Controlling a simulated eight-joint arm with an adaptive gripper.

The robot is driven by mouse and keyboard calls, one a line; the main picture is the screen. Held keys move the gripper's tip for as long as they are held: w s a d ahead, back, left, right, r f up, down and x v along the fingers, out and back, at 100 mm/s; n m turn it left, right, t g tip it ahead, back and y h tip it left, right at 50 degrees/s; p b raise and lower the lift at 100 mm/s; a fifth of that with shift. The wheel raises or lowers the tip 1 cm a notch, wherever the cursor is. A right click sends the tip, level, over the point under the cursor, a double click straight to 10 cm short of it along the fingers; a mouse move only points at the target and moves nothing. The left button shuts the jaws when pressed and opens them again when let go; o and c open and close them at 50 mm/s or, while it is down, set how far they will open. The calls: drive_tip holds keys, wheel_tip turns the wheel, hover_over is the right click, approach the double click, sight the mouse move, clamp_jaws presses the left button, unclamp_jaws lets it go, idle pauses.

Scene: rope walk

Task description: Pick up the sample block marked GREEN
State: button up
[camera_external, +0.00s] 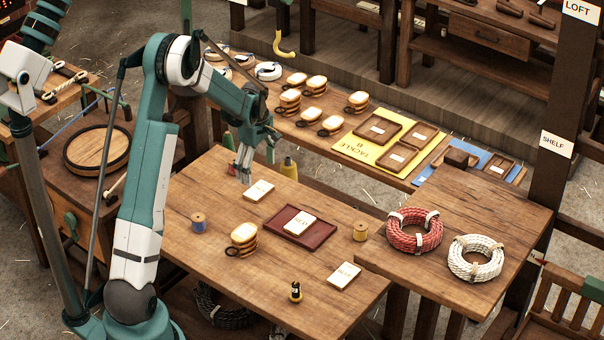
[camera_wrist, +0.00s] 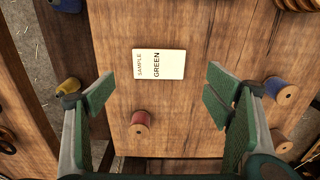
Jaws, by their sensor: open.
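The sample block marked GREEN (camera_wrist: 158,64) is a flat cream block lying on the brown wooden table, its label readable in the wrist view. In the external view it appears to be the cream block (camera_external: 258,190) just right of and below my gripper, though its print is too small to read there. My gripper (camera_external: 243,165) is above the table, pointing down, and is open and empty. In the wrist view its green-padded fingers (camera_wrist: 158,90) stand wide apart, with the block between and ahead of them, not touched.
A dark red tray (camera_external: 276,232) holds another cream block (camera_external: 301,224); a third (camera_external: 344,276) lies near the front edge. A blue spool (camera_external: 198,222) and a pulley stack (camera_external: 243,237) stand nearby. A red spool (camera_wrist: 140,122) stands close to the GREEN block.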

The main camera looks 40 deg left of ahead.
sight(259, 189)
drive_tip(key=shift+f, duration=1.1)
drive_tip(key=shift+f, duration=0.1)
drive_tip(key=shift+w+f+b, duration=0.1)
drive_tip(key=shift+f+b, duration=0.6)
drive_tip(key=shift+f, duration=1.85)
drive_tip(key=shift+c, duration=0.2)
drive_tip(key=c, duration=0.9)
